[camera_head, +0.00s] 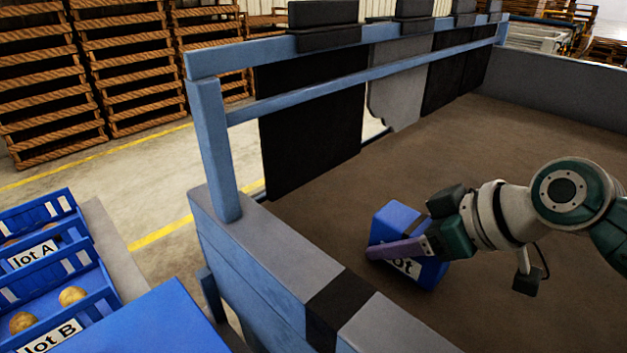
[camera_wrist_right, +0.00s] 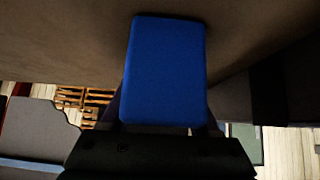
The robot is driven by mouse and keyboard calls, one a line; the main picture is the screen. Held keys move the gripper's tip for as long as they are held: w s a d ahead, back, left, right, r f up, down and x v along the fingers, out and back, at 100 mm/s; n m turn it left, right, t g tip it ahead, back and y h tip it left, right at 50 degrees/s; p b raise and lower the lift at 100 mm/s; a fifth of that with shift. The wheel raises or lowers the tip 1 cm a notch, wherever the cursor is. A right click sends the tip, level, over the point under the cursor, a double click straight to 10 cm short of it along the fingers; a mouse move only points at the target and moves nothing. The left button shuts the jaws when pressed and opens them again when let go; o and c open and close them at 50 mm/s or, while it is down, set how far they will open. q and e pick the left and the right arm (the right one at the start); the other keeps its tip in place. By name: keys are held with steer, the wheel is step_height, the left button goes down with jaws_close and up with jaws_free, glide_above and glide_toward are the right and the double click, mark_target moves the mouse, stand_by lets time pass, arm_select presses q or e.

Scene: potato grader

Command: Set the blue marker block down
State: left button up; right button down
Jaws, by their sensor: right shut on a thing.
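The blue marker block (camera_head: 396,219) is in my right gripper (camera_head: 405,245), over the brown surface (camera_head: 330,215) of the grader in the head view. The gripper is shut on it, with a purple finger across its near side, partly covering white lettering that reads "lot". In the right wrist view the block (camera_wrist_right: 166,70) fills the middle, between the fingers. I cannot tell whether its underside touches the brown surface. My left gripper is not in view.
A grey and blue side wall (camera_head: 265,240) edges the brown surface, with a blue rail (camera_head: 340,90) and dark hanging flaps (camera_head: 312,125) behind. Blue crates labelled lot A (camera_head: 35,257) and lot B (camera_head: 52,337), with potatoes, stand at left. The brown surface around the block is clear.

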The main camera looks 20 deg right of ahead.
steer(key=shift+r, duration=0.1)
steer(key=shift+c, duration=0.6)
jaws_free()
steer(key=shift+f, duration=0.2)
steer(key=shift+r, duration=0.35)
steer(key=p+v, duration=0.2)
steer(key=v, duration=0.9)
steer(key=shift+s+r+p, duration=0.25)
steer(key=shift+s+p, duration=0.05)
steer(key=shift+p, duration=0.05)
steer(key=shift+d, duration=0.15)
